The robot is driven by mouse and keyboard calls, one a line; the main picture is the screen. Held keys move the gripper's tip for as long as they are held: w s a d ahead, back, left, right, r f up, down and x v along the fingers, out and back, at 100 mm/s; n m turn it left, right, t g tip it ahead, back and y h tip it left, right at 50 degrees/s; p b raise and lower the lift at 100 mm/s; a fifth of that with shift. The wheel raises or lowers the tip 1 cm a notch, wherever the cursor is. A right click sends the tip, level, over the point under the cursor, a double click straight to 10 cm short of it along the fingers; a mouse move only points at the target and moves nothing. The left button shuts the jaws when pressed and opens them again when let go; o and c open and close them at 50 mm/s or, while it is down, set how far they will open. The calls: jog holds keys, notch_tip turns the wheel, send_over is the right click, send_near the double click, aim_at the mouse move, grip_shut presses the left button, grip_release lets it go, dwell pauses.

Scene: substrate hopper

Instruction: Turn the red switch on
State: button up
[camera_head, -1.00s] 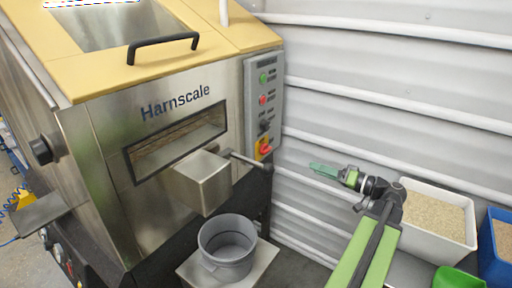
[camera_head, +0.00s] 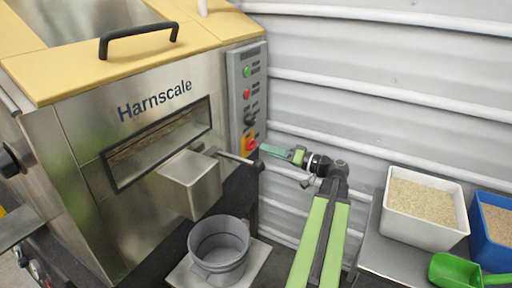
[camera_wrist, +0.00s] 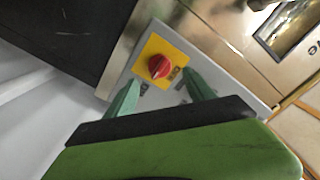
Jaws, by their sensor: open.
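The red switch (camera_wrist: 159,67) is a round red knob on a yellow square plate, low on the grey control panel of the hopper. In the head view the red switch (camera_head: 250,144) sits at the panel's bottom end, beside the lever. My gripper (camera_head: 268,149) reaches in from the right, its green fingers close to the switch. In the wrist view my gripper (camera_wrist: 160,92) is open, its two green fingers apart, with the knob between and beyond their tips. I cannot tell exactly how far the fingertips are from the knob.
The Harnscale hopper (camera_head: 160,140) fills the left, with a metal lever (camera_head: 236,158) sticking out near the switch. A grey bucket (camera_head: 218,246) stands below the spout. A white bin (camera_head: 421,236), a blue bin (camera_head: 490,252) and a green scoop (camera_head: 462,268) are at right.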

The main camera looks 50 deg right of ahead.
aim_at(256, 146)
jog(key=x, duration=0.6)
jog(key=shift+w, duration=0.25)
jog(key=c, duration=1.4)
jog(key=shift+m, duration=0.9)
grip_shut()
jog(key=o, duration=1.4)
grip_release()
